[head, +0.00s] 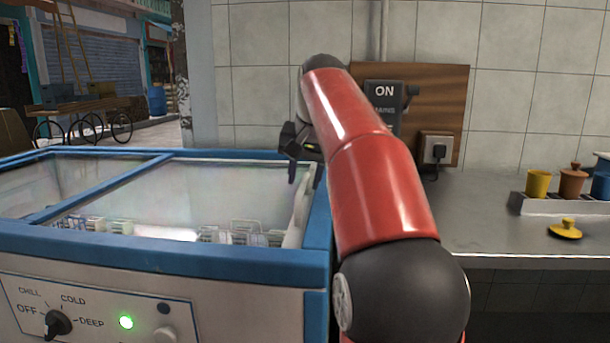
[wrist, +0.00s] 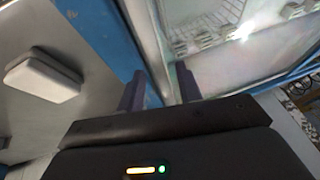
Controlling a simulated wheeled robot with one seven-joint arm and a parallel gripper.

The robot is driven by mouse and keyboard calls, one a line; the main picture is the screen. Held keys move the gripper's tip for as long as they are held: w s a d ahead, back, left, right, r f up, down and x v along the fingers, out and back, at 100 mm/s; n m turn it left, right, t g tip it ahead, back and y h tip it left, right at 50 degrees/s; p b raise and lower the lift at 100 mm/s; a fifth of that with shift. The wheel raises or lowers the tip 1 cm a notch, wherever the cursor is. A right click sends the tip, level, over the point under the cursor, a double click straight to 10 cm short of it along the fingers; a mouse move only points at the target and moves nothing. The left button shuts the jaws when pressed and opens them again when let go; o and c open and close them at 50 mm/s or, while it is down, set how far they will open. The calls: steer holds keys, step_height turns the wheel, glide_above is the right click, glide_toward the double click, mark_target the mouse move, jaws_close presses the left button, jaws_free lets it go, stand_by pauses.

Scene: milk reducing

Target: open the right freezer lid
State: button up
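The right freezer lid (head: 205,195) is a glass panel in the blue-framed chest freezer (head: 180,258); it looks closed in the head view. It also shows in the wrist view (wrist: 232,72), with a pale edge strip at its side. My gripper (head: 292,168) is at the lid's far right corner, partly hidden behind my red arm. In the wrist view its two dark fingers (wrist: 160,92) are apart, one over the blue frame (wrist: 95,35) and one by the lid's pale edge. I see nothing clearly gripped between them; whether they touch the lid I cannot tell.
A switch board (head: 435,110) is on the tiled wall behind. The left freezer lid (head: 60,183) lies beside the right one.

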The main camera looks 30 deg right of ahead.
jaws_close()
stand_by(0.3)
